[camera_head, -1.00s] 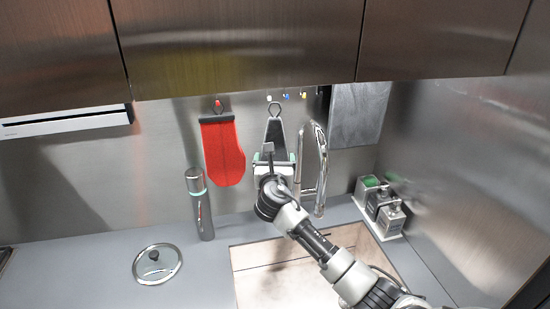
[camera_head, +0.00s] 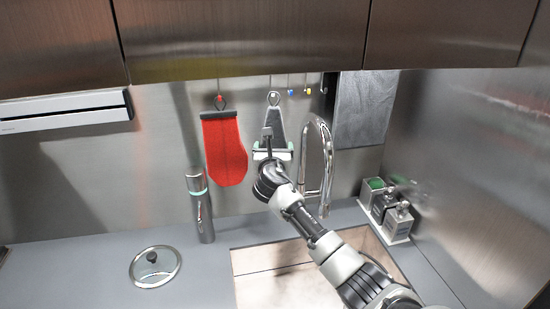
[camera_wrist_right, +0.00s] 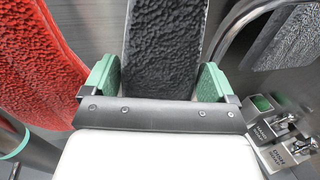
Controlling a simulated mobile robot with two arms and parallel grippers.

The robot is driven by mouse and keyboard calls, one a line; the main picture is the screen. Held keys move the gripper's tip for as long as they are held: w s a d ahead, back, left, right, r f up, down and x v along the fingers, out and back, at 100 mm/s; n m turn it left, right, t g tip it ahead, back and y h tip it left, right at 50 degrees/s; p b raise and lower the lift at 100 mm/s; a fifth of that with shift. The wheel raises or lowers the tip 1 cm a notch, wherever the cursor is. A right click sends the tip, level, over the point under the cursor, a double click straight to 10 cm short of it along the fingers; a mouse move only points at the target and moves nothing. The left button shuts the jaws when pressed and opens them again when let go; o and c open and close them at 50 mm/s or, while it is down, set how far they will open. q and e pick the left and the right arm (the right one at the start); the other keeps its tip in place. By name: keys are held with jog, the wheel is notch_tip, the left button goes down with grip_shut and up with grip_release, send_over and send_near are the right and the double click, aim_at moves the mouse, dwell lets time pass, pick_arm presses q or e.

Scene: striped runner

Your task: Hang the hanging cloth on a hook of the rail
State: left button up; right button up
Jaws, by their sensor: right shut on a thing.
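The hanging cloth (camera_head: 275,122) is dark grey, with a loop at its top. It hangs upright against the steel wall. My right gripper (camera_head: 272,151) is shut on its lower part; in the right wrist view the grey cloth (camera_wrist_right: 165,45) lies between the green fingers (camera_wrist_right: 155,82). The loop overlaps the white-tipped hook (camera_head: 273,97) in the head view; I cannot tell whether it is caught on it. Blue (camera_head: 291,92) and yellow (camera_head: 308,90) hooks to the right are bare. The rail itself is not clearly seen. My left gripper is not in view.
A red cloth (camera_head: 226,150) hangs from a red hook just left. The tap (camera_head: 328,160) curves close on the right, with a dark panel (camera_head: 362,105) behind. A steel flask (camera_head: 199,205), glass lid (camera_head: 155,265) and dispenser tray (camera_head: 388,215) stand on the counter.

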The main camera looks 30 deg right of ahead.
jog(key=w+b, duration=0.1)
jog(key=w+f+b, duration=0.1)
jog(key=w+d+b, duration=0.1)
jog(key=shift+w+f, duration=0.15)
jog(key=shift+f, duration=0.1)
jog(key=shift+a+f, duration=0.1)
jog(key=shift+f, duration=0.1)
dwell(0.8)
jog(key=o, duration=0.7)
jog(key=b+v, duration=0.2)
jog(key=v, duration=0.8)
jog(key=shift+s+a, duration=0.1)
jog(key=shift+s, duration=0.2)
